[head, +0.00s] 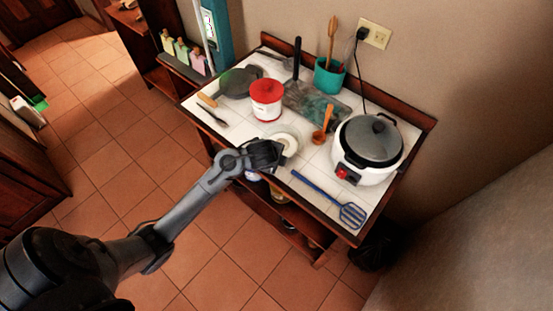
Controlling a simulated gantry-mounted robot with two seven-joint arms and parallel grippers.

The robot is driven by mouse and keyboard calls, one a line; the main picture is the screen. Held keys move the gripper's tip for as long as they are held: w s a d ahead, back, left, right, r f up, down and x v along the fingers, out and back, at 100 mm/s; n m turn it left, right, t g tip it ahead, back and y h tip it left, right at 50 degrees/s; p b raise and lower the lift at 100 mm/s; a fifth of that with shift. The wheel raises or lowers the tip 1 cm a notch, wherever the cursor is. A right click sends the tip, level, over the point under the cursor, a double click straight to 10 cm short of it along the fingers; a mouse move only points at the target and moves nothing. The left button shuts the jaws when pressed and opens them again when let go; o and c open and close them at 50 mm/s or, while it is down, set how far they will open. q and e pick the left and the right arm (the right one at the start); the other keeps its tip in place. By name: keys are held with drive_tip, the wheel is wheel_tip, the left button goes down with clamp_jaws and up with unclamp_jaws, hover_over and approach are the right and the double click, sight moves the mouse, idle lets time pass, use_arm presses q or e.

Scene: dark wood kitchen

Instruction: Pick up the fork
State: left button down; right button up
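A small dark utensil that looks like the fork (212,115) lies on the white tiled top of the wooden cart, near its left front edge. It is too small for me to make out the tines. My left gripper (272,157) is over the cart's front edge, beside a small white round dish (286,143). It is to the right of the fork and nearer to me, clearly apart from it. The gripper is dark and small here, so I cannot tell whether its fingers are open or shut. My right gripper is out of view.
A red-lidded white canister (266,100) and a dark pan (238,82) stand beyond the fork. A rice cooker (367,148), blue spatula (330,200), wooden spoon (323,124) and teal utensil pot (329,76) occupy the right half. Tiled floor lies open at the left.

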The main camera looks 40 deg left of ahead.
use_arm(q)
drive_tip(key=shift+f, duration=0.25)
drive_tip(key=shift+f, duration=0.1)
drive_tip(key=c, duration=1.7)
unclamp_jaws()
drive_tip(key=shift+f, duration=0.1)
drive_tip(key=o, duration=0.4)
drive_tip(key=shift+o, duration=0.2)
